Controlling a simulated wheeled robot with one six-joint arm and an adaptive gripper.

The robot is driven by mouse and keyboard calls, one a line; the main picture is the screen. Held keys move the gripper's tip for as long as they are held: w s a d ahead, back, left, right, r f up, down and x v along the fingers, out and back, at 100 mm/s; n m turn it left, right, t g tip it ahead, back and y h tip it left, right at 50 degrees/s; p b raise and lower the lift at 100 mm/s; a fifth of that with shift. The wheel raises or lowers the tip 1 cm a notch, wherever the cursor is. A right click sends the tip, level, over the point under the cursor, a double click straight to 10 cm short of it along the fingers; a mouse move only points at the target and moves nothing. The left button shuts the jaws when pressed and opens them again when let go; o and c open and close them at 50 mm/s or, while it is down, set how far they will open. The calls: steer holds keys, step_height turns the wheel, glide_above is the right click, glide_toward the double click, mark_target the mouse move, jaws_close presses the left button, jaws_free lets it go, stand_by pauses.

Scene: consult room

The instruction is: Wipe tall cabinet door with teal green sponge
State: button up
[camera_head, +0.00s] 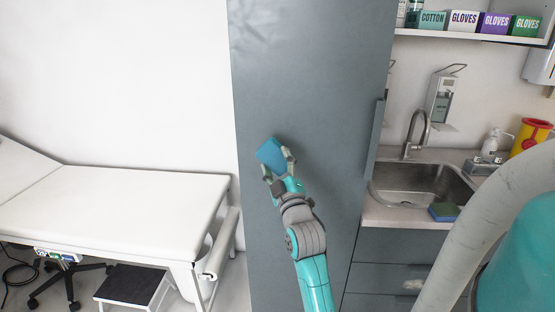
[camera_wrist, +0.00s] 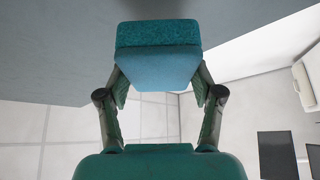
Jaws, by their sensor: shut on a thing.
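The tall cabinet door (camera_head: 310,80) is a flat grey-blue panel in the middle of the head view, shut, with a long vertical handle (camera_head: 375,137) at its right edge. Faint pale smudges or reflections show near its upper left. My gripper (camera_head: 278,164) is in front of the door's lower middle, shut on the teal green sponge (camera_head: 269,152). In the wrist view the sponge (camera_wrist: 158,68) sits between both fingers, with a darker teal rough layer and a bluer smooth layer. Its far side is close to the grey surface (camera_wrist: 60,50); I cannot tell whether they touch.
A sink (camera_head: 420,183) is on the right, with a second blue and green sponge (camera_head: 443,212) on the counter edge. Glove boxes (camera_head: 463,21) stand on a shelf above. A white examination couch (camera_head: 120,205) and a step stool (camera_head: 133,286) are on the left.

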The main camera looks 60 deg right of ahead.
steer(key=shift+s+a, duration=0.15)
steer(key=shift+a, duration=0.15)
steer(key=shift+s+a, duration=0.3)
steer(key=shift+a, duration=0.4)
steer(key=shift+s+a, duration=0.25)
steer(key=shift+a, duration=0.4)
